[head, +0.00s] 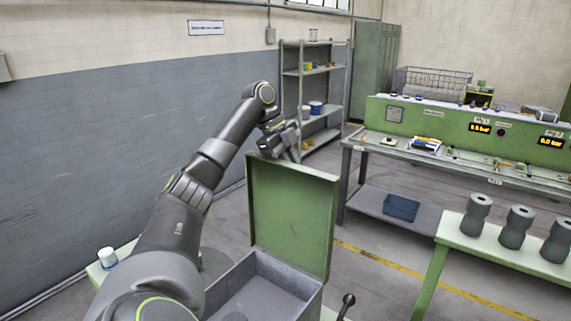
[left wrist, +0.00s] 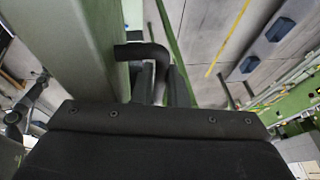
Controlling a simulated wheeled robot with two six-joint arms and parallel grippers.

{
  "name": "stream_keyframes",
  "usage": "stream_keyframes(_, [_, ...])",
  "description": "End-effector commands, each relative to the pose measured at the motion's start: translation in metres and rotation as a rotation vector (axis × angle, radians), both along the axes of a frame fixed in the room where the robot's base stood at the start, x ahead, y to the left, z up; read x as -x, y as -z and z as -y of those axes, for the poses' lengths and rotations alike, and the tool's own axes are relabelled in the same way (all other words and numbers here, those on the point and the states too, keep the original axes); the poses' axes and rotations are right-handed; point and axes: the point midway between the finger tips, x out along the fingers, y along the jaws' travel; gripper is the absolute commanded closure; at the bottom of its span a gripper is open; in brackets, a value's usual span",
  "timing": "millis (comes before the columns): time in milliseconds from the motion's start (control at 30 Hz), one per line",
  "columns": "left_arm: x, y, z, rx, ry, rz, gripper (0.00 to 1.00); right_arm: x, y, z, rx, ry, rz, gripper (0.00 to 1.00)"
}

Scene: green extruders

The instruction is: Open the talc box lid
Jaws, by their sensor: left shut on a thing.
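The talc box (head: 308,290) stands in the lower middle of the head view, with grey inner walls and an open top. Its green lid (head: 292,215) stands upright at the box's back edge. My left gripper (head: 285,148) is at the lid's upper left corner, its fingertips partly hidden. In the left wrist view, my left gripper (left wrist: 160,85) is shut on a black bent handle (left wrist: 140,50) beside a pale green panel (left wrist: 75,45). My right gripper is not in view.
A black-knobbed lever (head: 347,302) stands right of the box. A white container (head: 107,257) sits on the green table at left. A green bench (head: 500,245) with grey cylinders and a control console (head: 450,125) are at right. A shelf (head: 305,75) stands behind.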

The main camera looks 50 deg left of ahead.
Motion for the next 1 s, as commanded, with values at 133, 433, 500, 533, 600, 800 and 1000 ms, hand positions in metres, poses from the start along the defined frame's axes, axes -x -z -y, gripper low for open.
stream_keyframes(133, [-0.005, 0.0075, -0.0016, 0.003, -0.002, -0.016, 1.0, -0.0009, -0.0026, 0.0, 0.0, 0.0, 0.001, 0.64])
stream_keyframes(433, [-0.0067, 0.0088, -0.0024, 0.001, -0.004, -0.016, 1.0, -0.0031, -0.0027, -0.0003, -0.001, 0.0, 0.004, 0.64])
stream_keyframes(500, [-0.0067, 0.0087, -0.0025, 0.001, -0.004, -0.016, 1.0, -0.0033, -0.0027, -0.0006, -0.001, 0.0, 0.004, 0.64])
stream_keyframes(533, [-0.0067, 0.0087, -0.0024, 0.001, -0.004, -0.016, 1.0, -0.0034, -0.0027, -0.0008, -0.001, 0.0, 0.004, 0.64])
stream_keyframes(600, [-0.0066, 0.0086, -0.0024, 0.001, -0.004, -0.016, 0.85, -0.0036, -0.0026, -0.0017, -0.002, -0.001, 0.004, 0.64])
stream_keyframes(800, [-0.007, 0.0063, -0.0024, 0.001, -0.002, -0.012, 0.66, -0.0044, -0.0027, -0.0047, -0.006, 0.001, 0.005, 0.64])
stream_keyframes(1000, [-0.0072, 0.0047, -0.0024, 0.0, -0.002, -0.007, 0.66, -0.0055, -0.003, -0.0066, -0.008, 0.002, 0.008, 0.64])
